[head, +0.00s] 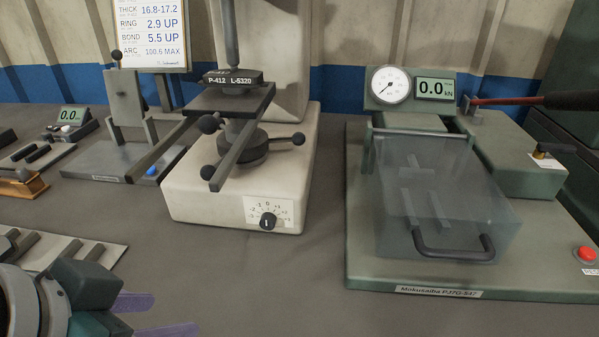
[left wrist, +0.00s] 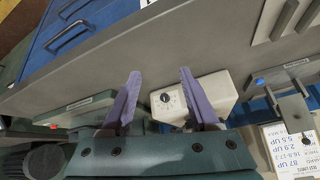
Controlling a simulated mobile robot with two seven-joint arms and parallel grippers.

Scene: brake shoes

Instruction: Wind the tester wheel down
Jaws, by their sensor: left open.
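The tester (head: 240,190) stands mid-bench in the head view, with a white base and a dial (head: 267,220) at its front. Its wheel (head: 245,150) is a dark hub on the spindle, with ball-ended spokes. Above the wheel is a dark plate (head: 232,98) carrying a block (head: 233,77) marked P-412 L-5320, under a vertical rod. My left gripper (head: 152,315) is open and empty at the lower left, in front of the tester and apart from it. In the left wrist view its purple fingers (left wrist: 157,75) are spread, with the white tester base (left wrist: 215,92) beyond them. The wheel is not clear there.
Right of the tester stands a green press (head: 420,285) with a clear guard (head: 440,200), a gauge and a 0.0 kN display. A grey stand (head: 125,95) and a sign (head: 151,35) are left and behind. Bare bench lies in front of the tester.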

